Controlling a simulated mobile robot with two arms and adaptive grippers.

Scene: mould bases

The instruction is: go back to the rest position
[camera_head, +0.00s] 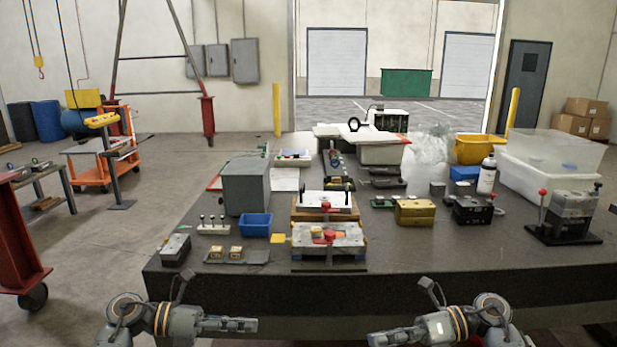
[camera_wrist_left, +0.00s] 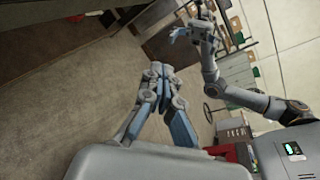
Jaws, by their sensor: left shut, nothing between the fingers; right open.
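My left gripper (camera_head: 243,325) is low in the head view, in front of the table's near edge. It points inward to the right. The left wrist view shows its fingers (camera_wrist_left: 158,72) shut together with nothing between them. My right gripper (camera_head: 378,340) is low in the head view, to the right of the left one, pointing inward to the left. A gripper on my other arm also shows in the left wrist view (camera_wrist_left: 181,32), with its fingers apart. Both grippers are apart from the table and its objects.
The dark table (camera_head: 400,262) fills the middle ahead. On it stand mould bases (camera_head: 328,237), a grey block (camera_head: 246,187), a blue bin (camera_head: 256,224), a yellow block (camera_head: 415,211) and a lever fixture (camera_head: 568,215). Open floor (camera_head: 90,245) lies to the left.

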